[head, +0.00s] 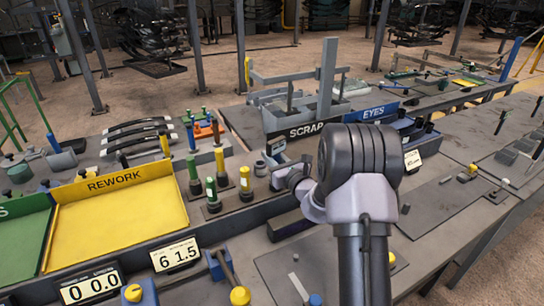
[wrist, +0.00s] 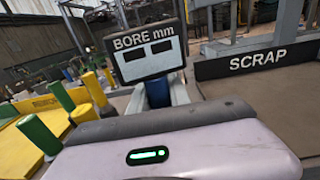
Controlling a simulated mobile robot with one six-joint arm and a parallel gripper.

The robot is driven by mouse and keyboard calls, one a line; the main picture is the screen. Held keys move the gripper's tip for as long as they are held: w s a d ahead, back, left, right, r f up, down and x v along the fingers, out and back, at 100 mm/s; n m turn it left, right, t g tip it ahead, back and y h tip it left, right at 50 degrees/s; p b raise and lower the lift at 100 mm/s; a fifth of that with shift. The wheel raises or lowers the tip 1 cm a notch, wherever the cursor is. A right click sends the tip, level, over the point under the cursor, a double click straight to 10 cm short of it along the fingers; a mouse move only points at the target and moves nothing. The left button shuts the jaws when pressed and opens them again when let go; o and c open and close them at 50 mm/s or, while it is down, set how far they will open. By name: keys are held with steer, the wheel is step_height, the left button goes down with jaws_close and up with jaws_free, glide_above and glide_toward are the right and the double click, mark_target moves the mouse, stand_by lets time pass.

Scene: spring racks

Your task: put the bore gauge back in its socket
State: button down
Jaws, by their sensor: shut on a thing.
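My gripper (head: 284,172) reaches left from my wrist, above the bench between the yellow tray and the scrap bin. In the wrist view its pale fingers (wrist: 160,98) are shut on a blue body, the bore gauge (wrist: 157,93). In the head view the gauge is small and partly hidden by my gripper, with a pale face (head: 276,147) showing. Its lower end is hidden. I cannot pick out its socket in either view.
Several green and yellow plug gauges (head: 212,194) stand left of my gripper, close by. The yellow rework tray (head: 120,205) lies further left. The scrap bin (head: 305,131) stands behind. A dark block (head: 289,225) lies below my gripper. A grey mat (head: 450,205) at right has open room.

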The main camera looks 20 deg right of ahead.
steer(key=shift+f+b, duration=0.95)
steer(key=shift+f, duration=0.35)
jaws_free()
steer(key=s+b, duration=0.2)
steer(key=s, duration=0.9)
steer(key=shift+d+b, duration=0.4)
stand_by(1.0)
steer(key=shift+a, duration=0.1)
